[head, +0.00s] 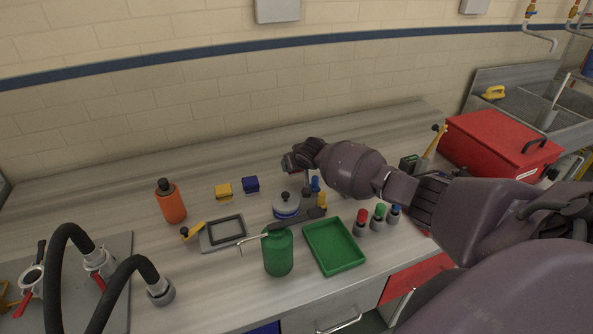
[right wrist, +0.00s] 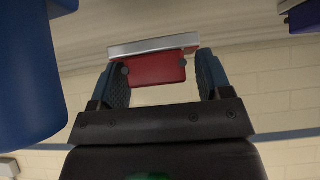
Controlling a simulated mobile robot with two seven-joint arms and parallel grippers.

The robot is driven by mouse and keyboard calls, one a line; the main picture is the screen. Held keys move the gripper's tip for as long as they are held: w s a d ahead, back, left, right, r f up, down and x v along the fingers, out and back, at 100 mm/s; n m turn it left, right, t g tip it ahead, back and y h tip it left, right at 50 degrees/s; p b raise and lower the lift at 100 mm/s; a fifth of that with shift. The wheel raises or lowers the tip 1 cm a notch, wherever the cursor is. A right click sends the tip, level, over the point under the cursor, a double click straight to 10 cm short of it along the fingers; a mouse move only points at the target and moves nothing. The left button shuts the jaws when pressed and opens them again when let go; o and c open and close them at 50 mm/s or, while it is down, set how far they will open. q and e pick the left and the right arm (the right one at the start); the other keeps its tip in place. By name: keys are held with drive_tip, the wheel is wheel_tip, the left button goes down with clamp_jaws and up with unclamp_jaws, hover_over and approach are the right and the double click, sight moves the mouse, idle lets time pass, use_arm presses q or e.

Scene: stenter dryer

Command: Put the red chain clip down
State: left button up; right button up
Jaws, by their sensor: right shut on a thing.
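My right arm reaches in from the right in the head view, and its gripper (head: 293,161) is above the back middle of the worktop. In the right wrist view the gripper (right wrist: 163,76) is shut on the red chain clip (right wrist: 156,70), a red block with a pale metal strip along one side. The clip sits between the two fingertips. In the head view I cannot make the clip out. A yellow clip (head: 223,191) and a blue clip (head: 250,184) lie on the worktop left of the gripper. My left gripper is not in view.
The worktop (head: 120,205) is clear around the two clips. A red box (head: 490,145) is at the right.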

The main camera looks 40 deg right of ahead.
drive_tip(key=shift+f, duration=1.35)
drive_tip(key=shift+f, duration=0.1)
drive_tip(key=o, duration=1.1)
drive_tip(key=shift+o, duration=0.2)
